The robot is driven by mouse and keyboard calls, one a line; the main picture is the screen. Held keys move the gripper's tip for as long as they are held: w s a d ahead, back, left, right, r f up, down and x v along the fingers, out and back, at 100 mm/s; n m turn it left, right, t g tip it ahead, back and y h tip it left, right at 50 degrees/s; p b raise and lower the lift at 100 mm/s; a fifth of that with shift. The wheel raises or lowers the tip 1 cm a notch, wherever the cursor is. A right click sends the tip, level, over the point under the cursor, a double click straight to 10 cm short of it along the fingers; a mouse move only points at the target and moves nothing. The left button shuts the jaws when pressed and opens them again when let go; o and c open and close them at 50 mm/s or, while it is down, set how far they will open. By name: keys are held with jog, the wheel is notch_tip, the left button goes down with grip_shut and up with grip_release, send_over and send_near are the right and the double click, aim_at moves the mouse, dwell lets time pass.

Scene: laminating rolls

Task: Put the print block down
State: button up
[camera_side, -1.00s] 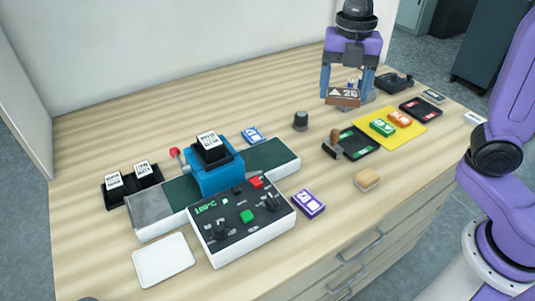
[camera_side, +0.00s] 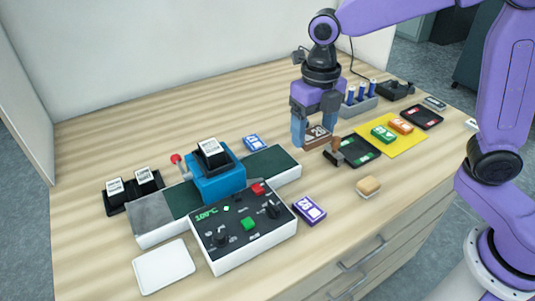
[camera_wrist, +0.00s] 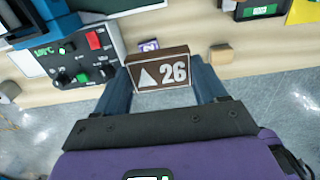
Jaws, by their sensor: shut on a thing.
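My gripper (camera_side: 313,128) is shut on a brown print block (camera_side: 318,138) with a white triangle and "26" on its face. I cannot tell the exact gap between the block and the table.
A laminating machine (camera_side: 217,181) with a control box (camera_side: 243,228) stands at the left. A purple block (camera_side: 309,211), a blue block (camera_side: 252,142) and a tan sponge-like piece (camera_side: 369,187) lie about. A yellow mat (camera_side: 411,147) bears green and orange blocks.

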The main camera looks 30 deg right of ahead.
jog(key=w+a+f, duration=0.3)
jog(key=w, duration=0.3)
send_over(267, 162)
notch_tip(267, 162, down, 5)
jog(key=shift+s+f, duration=0.15)
jog(key=shift+f, duration=1.7)
jog(key=shift+f, duration=0.15)
jog(key=o, duration=1)
jog(key=shift+o, duration=0.2)
notch_tip(267, 162, up, 12)
jog(key=shift+r, duration=0.2)
